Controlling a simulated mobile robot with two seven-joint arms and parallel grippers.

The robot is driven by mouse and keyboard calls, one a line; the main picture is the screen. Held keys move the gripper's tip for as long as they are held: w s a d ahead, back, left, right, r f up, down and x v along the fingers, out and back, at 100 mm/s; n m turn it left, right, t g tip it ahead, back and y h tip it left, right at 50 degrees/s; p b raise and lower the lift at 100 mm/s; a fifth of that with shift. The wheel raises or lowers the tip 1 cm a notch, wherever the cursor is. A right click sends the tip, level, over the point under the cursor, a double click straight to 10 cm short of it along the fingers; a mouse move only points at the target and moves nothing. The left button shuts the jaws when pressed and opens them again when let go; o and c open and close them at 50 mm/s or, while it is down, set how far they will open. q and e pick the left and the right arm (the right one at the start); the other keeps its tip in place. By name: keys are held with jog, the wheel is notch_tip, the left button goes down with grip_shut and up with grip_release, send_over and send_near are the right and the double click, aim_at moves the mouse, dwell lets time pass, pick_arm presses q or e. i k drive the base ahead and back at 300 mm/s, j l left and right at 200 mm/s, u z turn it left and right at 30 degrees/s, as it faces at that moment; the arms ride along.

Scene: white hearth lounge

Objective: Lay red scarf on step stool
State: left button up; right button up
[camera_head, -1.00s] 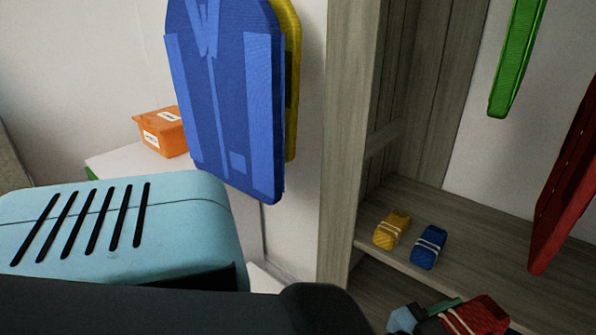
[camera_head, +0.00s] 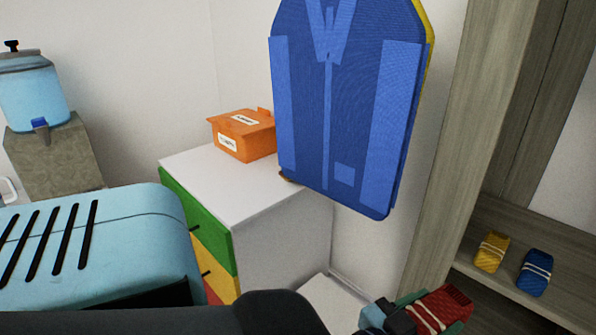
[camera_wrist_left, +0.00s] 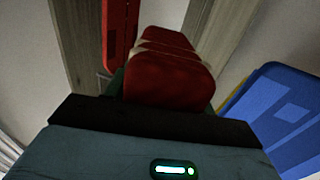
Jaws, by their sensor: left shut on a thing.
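The red scarf (camera_head: 446,304), a small rolled or folded bundle with pale stripes, is in my left gripper (camera_head: 408,314) at the bottom of the head view. The gripper is shut on it. In the left wrist view the scarf (camera_wrist_left: 168,82) fills the middle, just beyond the gripper. A low white surface (camera_head: 322,302) shows partly beside the drawer unit, left of the gripper; I cannot tell whether it is the step stool. My arm hides part of the area below. My right gripper is not in view.
A shelf holds a yellow bundle (camera_head: 492,252) and a blue one (camera_head: 535,272). A blue jacket shape (camera_head: 345,110) hangs on the wall. A white-topped drawer unit (camera_head: 215,195) bears an orange box (camera_head: 243,136). A drink dispenser (camera_head: 32,90) stands at far left.

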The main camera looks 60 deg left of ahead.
aim_at(326, 308)
jog(key=k+j+u, duration=0.4)
jog(key=j, duration=0.2)
jog(key=k+j+u, duration=0.2)
jog(key=k+j, duration=0.05)
jog(key=j, duration=0.1)
